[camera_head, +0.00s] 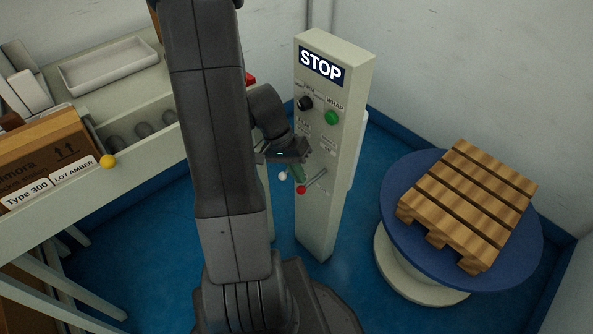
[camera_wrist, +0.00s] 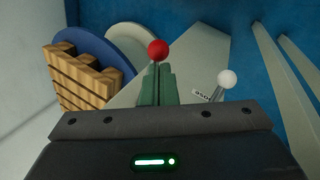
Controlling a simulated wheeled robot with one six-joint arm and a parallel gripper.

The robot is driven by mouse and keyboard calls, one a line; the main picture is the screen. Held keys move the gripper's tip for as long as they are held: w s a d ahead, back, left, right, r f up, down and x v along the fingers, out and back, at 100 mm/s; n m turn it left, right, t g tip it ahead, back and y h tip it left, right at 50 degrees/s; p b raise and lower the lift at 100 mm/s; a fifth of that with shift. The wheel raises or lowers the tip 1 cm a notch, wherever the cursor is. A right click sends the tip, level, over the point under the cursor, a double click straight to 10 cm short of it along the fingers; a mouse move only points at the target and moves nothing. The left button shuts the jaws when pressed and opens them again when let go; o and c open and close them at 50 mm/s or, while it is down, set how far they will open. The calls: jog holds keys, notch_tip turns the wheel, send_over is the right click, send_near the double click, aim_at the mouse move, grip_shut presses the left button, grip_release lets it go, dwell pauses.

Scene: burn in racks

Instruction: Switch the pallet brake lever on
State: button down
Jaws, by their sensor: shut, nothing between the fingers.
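A pale control post (camera_head: 318,215) carries two ball-ended levers. One lever has a red ball (camera_head: 301,190) on a thin metal rod; the ball also shows in the wrist view (camera_wrist: 158,50). The other has a white ball (camera_head: 283,176), seen to the right in the wrist view (camera_wrist: 226,78). The labels are too small to read, so I cannot tell which is the pallet brake lever. My gripper (camera_head: 300,178) is shut and empty, its green fingers (camera_wrist: 158,83) close by the red ball. I cannot tell whether they touch it.
The post also has a STOP sign (camera_head: 321,66), a black knob (camera_head: 305,103) and a green button (camera_head: 332,118). A wooden pallet (camera_head: 467,203) lies on a blue turntable (camera_head: 402,243) at right. A bench (camera_head: 75,215) with a cardboard box (camera_head: 45,155) stands at left.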

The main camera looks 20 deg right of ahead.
jog(key=shift+f, duration=0.1)
jog(key=f+b, duration=0.1)
jog(key=b, duration=0.2)
jog(key=f+h+b, duration=0.1)
jog(key=b, duration=0.3)
jog(key=f+h+b, duration=0.1)
jog(key=b, duration=0.3)
jog(key=shift+s+a+f+t, duration=0.1)
jog(key=shift+a+f+t, duration=0.15)
jog(key=shift+f+t, duration=0.15)
jog(key=shift+r, duration=0.2)
